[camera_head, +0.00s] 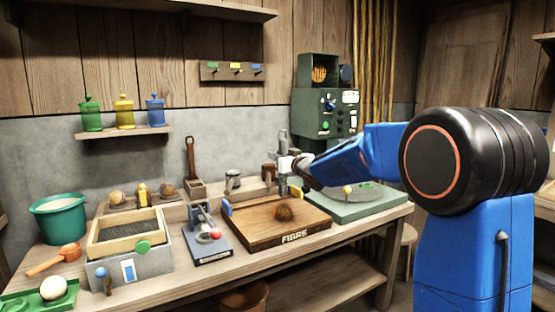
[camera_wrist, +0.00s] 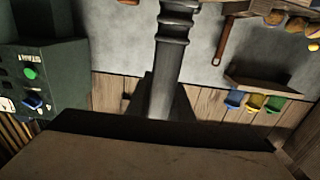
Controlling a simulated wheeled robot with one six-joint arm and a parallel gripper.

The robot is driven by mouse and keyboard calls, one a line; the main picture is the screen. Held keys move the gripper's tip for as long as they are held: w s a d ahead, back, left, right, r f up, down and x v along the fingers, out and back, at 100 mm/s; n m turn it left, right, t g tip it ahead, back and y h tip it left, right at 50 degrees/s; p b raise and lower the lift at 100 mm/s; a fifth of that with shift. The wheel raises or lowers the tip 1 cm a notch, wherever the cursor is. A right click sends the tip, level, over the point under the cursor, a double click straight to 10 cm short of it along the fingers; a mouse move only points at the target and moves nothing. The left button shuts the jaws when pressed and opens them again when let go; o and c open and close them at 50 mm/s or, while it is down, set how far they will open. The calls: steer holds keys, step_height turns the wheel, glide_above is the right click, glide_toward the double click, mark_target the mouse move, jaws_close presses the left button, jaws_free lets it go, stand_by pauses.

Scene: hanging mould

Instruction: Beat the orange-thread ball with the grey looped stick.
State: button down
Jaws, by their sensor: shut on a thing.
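My gripper (camera_head: 284,162) is shut on a grey ridged stick (camera_head: 282,141), held roughly upright above the back of the wooden board marked FIBRE (camera_head: 262,232). The stick also shows in the wrist view (camera_wrist: 172,45), running up out of the frame; I cannot make out its loop. A brown, fibrous-looking ball (camera_head: 284,213) lies on the board, below and apart from my gripper. A multicoloured ball with some orange (camera_head: 117,197) sits on a small rack at the back left. Thread colours are too small to tell surely.
A blue-grey press (camera_head: 208,237) with a red knob stands left of the board. A green slab (camera_head: 362,203) with a yellow-knobbed part lies right of it. A wooden-framed box (camera_head: 128,231), a green bucket (camera_head: 58,218) and a dark green machine (camera_head: 325,112) stand around.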

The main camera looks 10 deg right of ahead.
step_height(320, 180, down, 4)
steer(key=shift+r, duration=2)
